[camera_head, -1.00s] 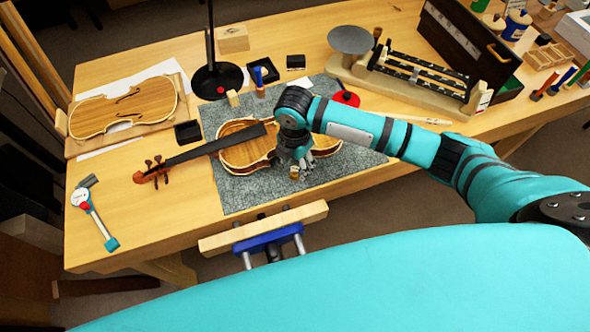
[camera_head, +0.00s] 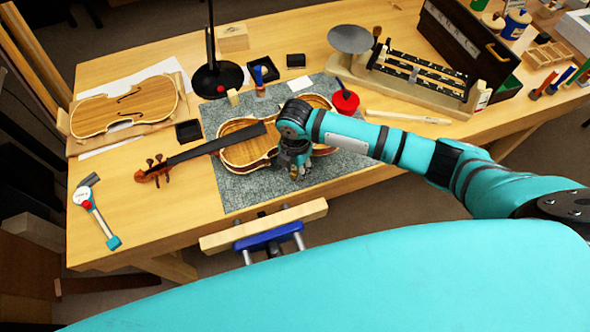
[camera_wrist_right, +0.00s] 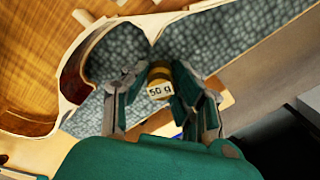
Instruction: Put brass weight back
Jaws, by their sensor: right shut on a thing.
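A small brass weight marked 50 g (camera_wrist_right: 160,90) shows in the right wrist view between the fingers of my right gripper (camera_wrist_right: 163,95). The gripper is shut on it. In the head view my right gripper (camera_head: 298,173) points down over the grey mat (camera_head: 240,190), just in front of the open violin body (camera_head: 245,150); the weight is mostly hidden there. A balance scale with a round grey pan (camera_head: 351,39) and a wooden base (camera_head: 420,92) stands at the back right. My left gripper is not in view.
The violin neck (camera_head: 200,152) extends left from the body. A red pot (camera_head: 345,102) stands behind my right arm. A black lamp stand (camera_head: 218,80), small black trays (camera_head: 188,131) and a dark wooden case (camera_head: 465,45) stand around. A vise (camera_head: 268,236) is at the front edge.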

